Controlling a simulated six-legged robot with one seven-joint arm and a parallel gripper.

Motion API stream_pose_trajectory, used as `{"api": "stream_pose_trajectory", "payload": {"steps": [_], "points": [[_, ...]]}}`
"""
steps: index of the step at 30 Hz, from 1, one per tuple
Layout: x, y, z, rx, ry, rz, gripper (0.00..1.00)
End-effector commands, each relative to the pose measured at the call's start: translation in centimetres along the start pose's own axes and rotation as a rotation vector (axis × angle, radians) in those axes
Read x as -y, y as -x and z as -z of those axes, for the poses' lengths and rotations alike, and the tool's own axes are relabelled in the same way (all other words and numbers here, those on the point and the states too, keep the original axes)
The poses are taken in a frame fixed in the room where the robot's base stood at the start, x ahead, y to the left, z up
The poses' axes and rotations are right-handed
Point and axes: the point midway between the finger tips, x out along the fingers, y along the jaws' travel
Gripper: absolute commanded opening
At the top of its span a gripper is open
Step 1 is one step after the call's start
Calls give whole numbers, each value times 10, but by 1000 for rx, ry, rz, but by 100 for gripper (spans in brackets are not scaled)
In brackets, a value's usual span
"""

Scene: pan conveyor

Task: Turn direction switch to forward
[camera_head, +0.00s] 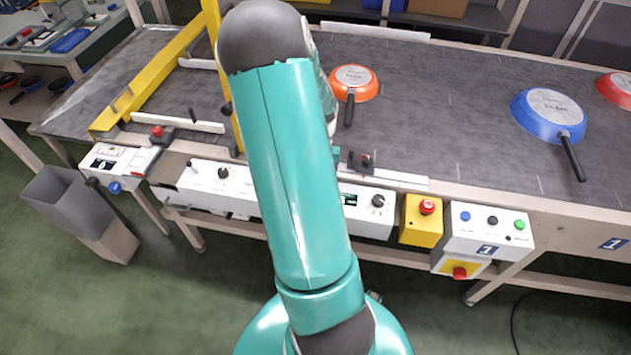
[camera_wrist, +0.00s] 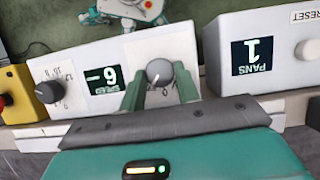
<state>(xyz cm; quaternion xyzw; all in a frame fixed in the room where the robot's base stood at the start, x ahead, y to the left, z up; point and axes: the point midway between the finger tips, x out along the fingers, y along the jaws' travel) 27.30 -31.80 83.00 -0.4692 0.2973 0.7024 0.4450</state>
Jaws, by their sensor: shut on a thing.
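My gripper (camera_wrist: 160,88) shows in the wrist view with its two green fingers either side of a round dark grey knob (camera_wrist: 159,71), shut on it. The knob sits on a white panel. Its white pointer mark points towards the lower left of the picture. The panel shows upside down here, and I cannot read a label for this knob. Another dark knob (camera_wrist: 48,92) sits further left beside a small printed label. A lit speed display (camera_wrist: 103,79) lies between the two knobs. In the head view my arm hides the gripper and the held knob.
A counter box with a lit pans display (camera_wrist: 258,56) stands right of the held knob. In the head view a yellow box with a red button (camera_head: 427,207) and a white button box (camera_head: 488,232) stand right. Orange (camera_head: 365,93) and blue (camera_head: 525,111) pans lie on the conveyor (camera_head: 440,120).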

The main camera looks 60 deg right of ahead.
Motion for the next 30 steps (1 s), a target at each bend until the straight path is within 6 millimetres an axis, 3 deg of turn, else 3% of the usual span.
{"api": "stream_pose_trajectory", "payload": {"steps": [10, 11, 14, 24, 30], "points": [[0, 1, 1, -3, -2, 1, 9], [0, 1, 1, -3, -2, 1, 36], [0, 0, 1, -3, -2, 1, 54], [0, 3, 0, -1, -1, 1, 54], [1, 30, 1, -6, -1, 3, 54]]}}
